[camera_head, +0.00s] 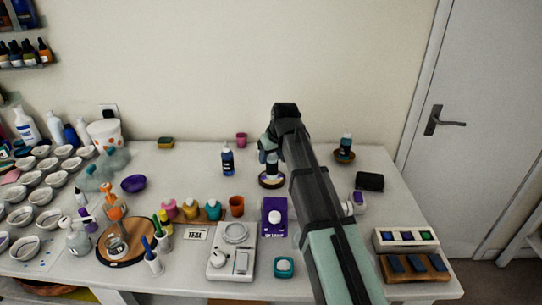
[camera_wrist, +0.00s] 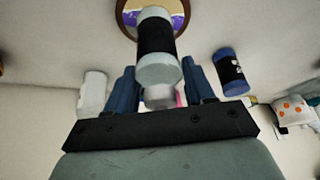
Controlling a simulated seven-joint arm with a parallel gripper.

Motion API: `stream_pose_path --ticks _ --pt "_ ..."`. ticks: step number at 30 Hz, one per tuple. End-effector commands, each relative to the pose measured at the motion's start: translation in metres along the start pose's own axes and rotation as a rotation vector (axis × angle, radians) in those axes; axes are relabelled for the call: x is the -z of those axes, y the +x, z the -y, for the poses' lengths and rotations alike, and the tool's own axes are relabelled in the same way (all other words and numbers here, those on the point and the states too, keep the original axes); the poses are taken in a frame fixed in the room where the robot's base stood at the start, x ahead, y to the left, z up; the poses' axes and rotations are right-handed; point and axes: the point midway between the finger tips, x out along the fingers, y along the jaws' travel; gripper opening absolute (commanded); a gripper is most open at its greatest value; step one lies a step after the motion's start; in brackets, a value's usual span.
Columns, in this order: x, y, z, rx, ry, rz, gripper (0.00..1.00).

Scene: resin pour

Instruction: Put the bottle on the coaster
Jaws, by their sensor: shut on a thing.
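The bottle (camera_head: 272,169), pale with a black label band, hangs or stands upright just over the coaster. In the wrist view the bottle (camera_wrist: 156,38) extends from between my blue fingers toward the coaster. The coaster (camera_head: 266,184) is round, with a wooden rim and a purple and yellow face; part of it shows at the top of the wrist view (camera_wrist: 184,12). My gripper (camera_head: 269,153) is shut on the bottle's upper end (camera_wrist: 162,94). I cannot tell whether the bottle's base touches the coaster.
A dark blue bottle (camera_head: 228,159) stands left of the coaster. Another bottle (camera_head: 346,142) stands on a brown dish at right. A pink cup (camera_head: 241,140) is behind.

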Motion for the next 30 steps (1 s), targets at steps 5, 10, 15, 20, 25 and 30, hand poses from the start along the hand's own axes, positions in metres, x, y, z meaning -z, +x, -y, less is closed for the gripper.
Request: stream_pose_path --ticks 5,10,15,20,25,30 --pt "0.0005 -0.0001 -0.0001 0.0 0.0 -0.001 0.16" --pt "-0.0008 0.0022 0.0 0.0 0.0 -0.001 0.16" --pt "-0.0009 0.0025 -0.0001 0.0 0.0 0.0 0.67" --pt "-0.0008 0.0025 -0.0001 0.0 0.0 0.0 0.79" --pt "-0.0008 0.0024 -0.0001 0.0 0.0 0.0 0.79" --pt "0.0004 -0.0032 -0.0001 0.0 0.0 -0.001 0.79"
